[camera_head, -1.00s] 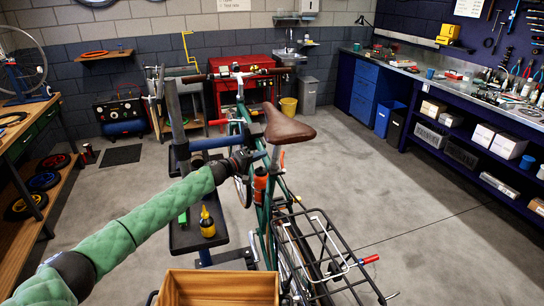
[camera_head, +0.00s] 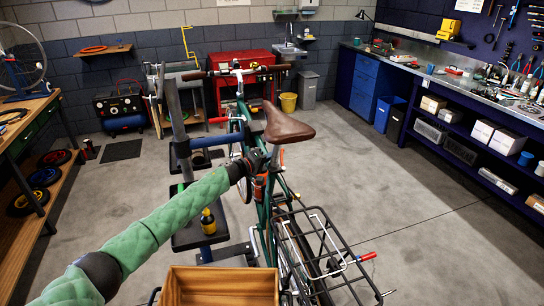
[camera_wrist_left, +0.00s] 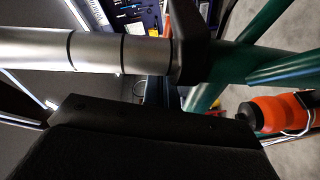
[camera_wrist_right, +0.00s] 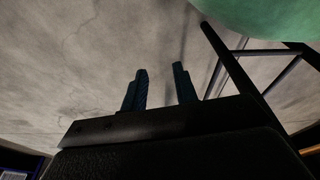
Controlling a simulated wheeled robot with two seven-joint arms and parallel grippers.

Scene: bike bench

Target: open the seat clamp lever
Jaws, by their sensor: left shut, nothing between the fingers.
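The bike has a brown saddle (camera_head: 287,125) on a silver seat post (camera_wrist_left: 110,52). A black collar (camera_wrist_left: 190,42) sits where the post meets the green frame (camera_wrist_left: 275,70) in the left wrist view. A thin red piece (camera_head: 282,157), possibly the clamp lever, shows beside the seat tube; a reddish strip (camera_wrist_left: 167,27) also shows beside the collar in the left wrist view. My left gripper (camera_head: 256,160) is shut and empty, close by the seat tube; contact cannot be told. My right gripper (camera_wrist_right: 160,88) is open and empty above the floor.
An orange bottle (camera_wrist_left: 270,113) sits on the frame near my left gripper. The black rear rack (camera_head: 322,250) and a wooden box (camera_head: 220,285) are nearer me. A tray with a yellow bottle (camera_head: 208,221) stands left of the bike. Floor on the right is clear.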

